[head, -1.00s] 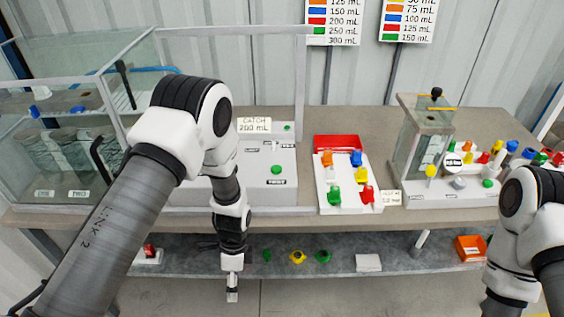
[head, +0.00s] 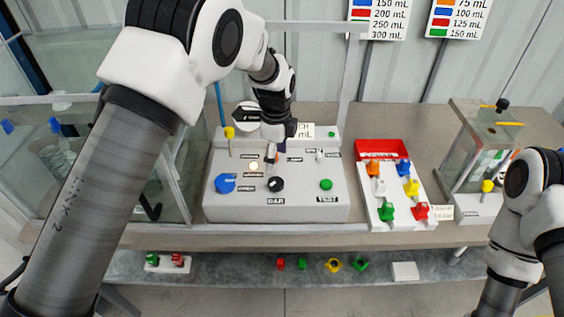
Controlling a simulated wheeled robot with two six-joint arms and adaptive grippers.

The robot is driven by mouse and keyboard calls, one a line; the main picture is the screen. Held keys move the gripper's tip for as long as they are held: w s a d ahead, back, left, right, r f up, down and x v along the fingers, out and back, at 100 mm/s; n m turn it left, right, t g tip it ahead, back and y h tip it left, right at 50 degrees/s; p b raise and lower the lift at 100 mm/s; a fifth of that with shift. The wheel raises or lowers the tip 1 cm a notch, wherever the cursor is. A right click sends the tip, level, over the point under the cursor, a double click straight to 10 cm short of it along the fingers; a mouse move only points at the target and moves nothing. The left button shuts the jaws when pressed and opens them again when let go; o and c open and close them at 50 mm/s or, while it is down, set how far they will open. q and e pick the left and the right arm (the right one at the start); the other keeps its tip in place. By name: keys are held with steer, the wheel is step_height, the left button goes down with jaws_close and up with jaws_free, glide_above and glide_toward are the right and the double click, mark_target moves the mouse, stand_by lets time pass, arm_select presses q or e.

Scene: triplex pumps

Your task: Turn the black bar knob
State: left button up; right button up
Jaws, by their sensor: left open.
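The black bar knob (head: 276,184) is a small dark round knob with a light mark. It sits low on the sloped grey control panel (head: 235,205), just above a label that reads BAR. My left gripper (head: 270,166) is open and points down over the panel, just behind the knob and close to it. Whether its fingers touch anything cannot be told. My right arm is at the right edge, and its gripper is out of view.
The panel also has a blue knob (head: 225,183), a green button (head: 326,184) and a yellow-topped lever (head: 229,132). A clear-walled tank frame stands to the left. A tray of coloured valves (head: 395,225) sits to the right.

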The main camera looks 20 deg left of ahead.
mark_target(276, 181)
arm_select(q)
steer(key=s+f, duration=0.1)
steer(key=s+f+p, duration=0.1)
steer(key=s+f, duration=0.1)
steer(key=shift+s+d+p, duration=0.1)
steer(key=shift+d+p, duration=0.1)
steer(key=shift+p, duration=0.1)
steer(key=f, duration=0.1)
steer(key=w+f, duration=0.1)
steer(key=f, duration=0.1)
steer(key=shift+w+a+f, duration=0.1)
steer(key=shift+w+f, duration=0.25)
steer(key=shift+f, duration=0.05)
steer(key=shift+s+r, duration=0.1)
steer(key=shift+s, duration=0.05)
steer(key=shift+s+r, duration=0.15)
steer(key=shift+s, duration=0.05)
steer(key=c, duration=1)
steer(key=shift+c, duration=0.7)
arm_select(e)
steer(key=r, duration=0.1)
steer(key=s, duration=0.1)
steer(key=r, duration=0.1)
steer(key=shift+s+d+r, duration=0.2)
steer(key=shift+s+r, duration=0.05)
steer(key=shift+r, duration=0.05)
